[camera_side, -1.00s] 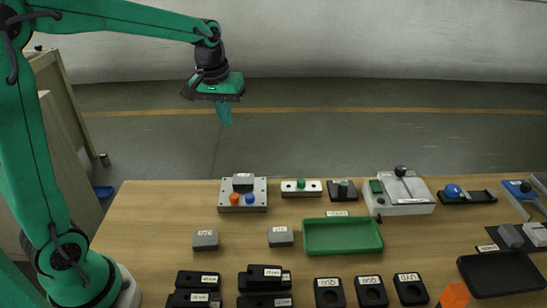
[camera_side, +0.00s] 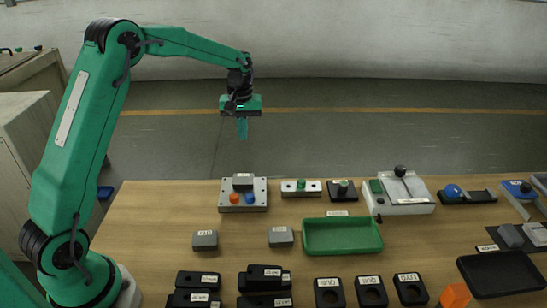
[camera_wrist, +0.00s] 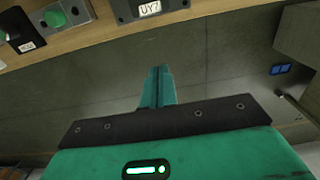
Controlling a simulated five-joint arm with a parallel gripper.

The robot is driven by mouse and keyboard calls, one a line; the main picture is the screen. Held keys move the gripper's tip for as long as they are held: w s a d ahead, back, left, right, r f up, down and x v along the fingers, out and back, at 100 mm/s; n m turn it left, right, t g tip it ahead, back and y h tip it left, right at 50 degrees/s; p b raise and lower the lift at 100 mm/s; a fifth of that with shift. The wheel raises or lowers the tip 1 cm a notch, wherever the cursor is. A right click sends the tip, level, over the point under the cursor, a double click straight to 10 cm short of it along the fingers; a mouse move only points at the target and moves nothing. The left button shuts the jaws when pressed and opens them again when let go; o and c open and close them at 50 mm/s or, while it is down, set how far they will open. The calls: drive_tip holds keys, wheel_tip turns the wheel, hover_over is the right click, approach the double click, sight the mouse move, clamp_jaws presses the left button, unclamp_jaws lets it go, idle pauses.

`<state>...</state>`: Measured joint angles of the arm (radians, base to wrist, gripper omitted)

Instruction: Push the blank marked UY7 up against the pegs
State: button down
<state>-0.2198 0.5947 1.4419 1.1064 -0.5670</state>
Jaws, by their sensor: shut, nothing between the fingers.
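The UY7 blank (camera_side: 243,184) is a grey block on a light plate (camera_side: 229,206) near the table's far edge. The plate also carries two pegs, one orange (camera_side: 234,198) and one blue (camera_side: 250,198), on the near side of the blank; a small gap seems to separate them. In the wrist view the UY7 label (camera_wrist: 149,9) shows at the top, with the pegs out of frame. My gripper (camera_side: 242,136) is shut and empty, in the air beyond the far edge, roughly in line with the blank. Its shut fingers (camera_wrist: 158,70) point toward the blank in the wrist view.
Two other labelled grey blocks (camera_side: 205,242) (camera_side: 281,238) lie nearer, with a green tray (camera_side: 343,250) to their right. A green-button fixture (camera_side: 301,190) stands right of the plate. Black parts fill the near edge. Table left of the plate is clear.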

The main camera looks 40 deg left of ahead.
sight(243, 181)
drive_tip(key=shift+f, duration=0.15)
drive_tip(key=shift+s+d+f, duration=0.45)
drive_tip(key=shift+d+f, duration=0.05)
drive_tip(key=shift+f, duration=1.1)
drive_tip(key=shift+s+d+f, duration=0.45)
drive_tip(key=shift+s+f, duration=0.05)
drive_tip(key=shift+f, duration=1.15)
drive_tip(key=shift+s+d+f, duration=0.45)
drive_tip(key=shift+d+f, duration=0.05)
drive_tip(key=shift+f, duration=1.1)
drive_tip(key=shift+s, duration=0.1)
drive_tip(key=shift+s+d, duration=0.55)
drive_tip(key=shift+d, duration=0.1)
drive_tip(key=shift+a, duration=0.1)
